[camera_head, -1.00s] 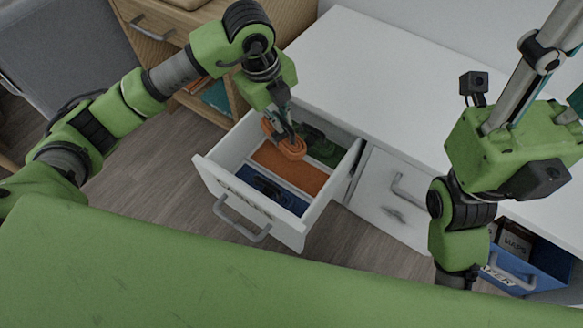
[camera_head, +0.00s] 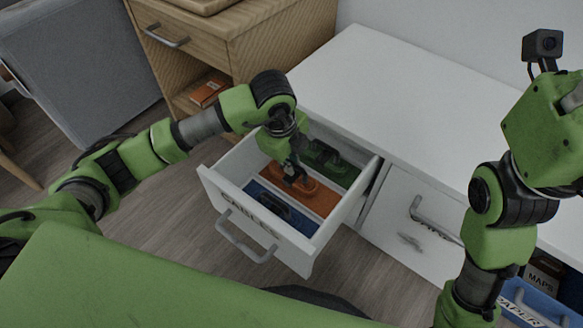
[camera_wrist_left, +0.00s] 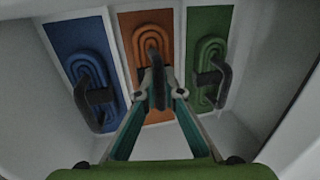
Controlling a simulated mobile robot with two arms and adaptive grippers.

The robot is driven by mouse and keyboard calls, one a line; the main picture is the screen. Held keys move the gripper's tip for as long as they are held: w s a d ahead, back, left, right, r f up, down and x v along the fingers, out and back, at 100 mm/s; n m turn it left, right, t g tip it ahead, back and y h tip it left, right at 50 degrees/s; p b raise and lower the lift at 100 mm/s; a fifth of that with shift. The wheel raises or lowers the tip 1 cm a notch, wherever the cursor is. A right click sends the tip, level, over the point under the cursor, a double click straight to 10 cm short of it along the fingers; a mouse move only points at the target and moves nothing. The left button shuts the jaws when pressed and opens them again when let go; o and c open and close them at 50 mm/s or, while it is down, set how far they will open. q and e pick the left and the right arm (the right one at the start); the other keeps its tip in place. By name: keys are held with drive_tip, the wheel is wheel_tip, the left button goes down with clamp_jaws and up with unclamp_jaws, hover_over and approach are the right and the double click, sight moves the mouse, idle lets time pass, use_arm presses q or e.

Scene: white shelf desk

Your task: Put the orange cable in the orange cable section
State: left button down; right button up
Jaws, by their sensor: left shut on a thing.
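The open white drawer (camera_head: 301,262) has blue, orange and green sections side by side. My left gripper (camera_head: 291,174) reaches down into its middle, over the orange cable section (camera_head: 319,206). The orange cable (camera_wrist_left: 152,38) is a coiled loop with a dark upright strap, inside the orange section in the left wrist view. My left gripper, also in that view (camera_wrist_left: 159,92), is shut on the cable's dark strap. The gripper hides part of the cable in the head view; whether the cable rests on the bottom is hard to tell. My right gripper is out of view.
A blue cable (camera_wrist_left: 92,82) lies in the left section and a green cable (camera_wrist_left: 211,72) in the right one. The white desk top (camera_head: 390,90) is clear. A wooden cabinet (camera_head: 235,45) stands behind, and a blue paper bin (camera_head: 530,302) sits at lower right.

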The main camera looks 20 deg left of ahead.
use_arm(q)
drive_tip(key=shift+f, duration=0.1)
drive_tip(key=shift+f, duration=0.2)
drive_tip(key=c, duration=2.2)
unclamp_jaws()
drive_tip(key=shift+o, duration=0.2)
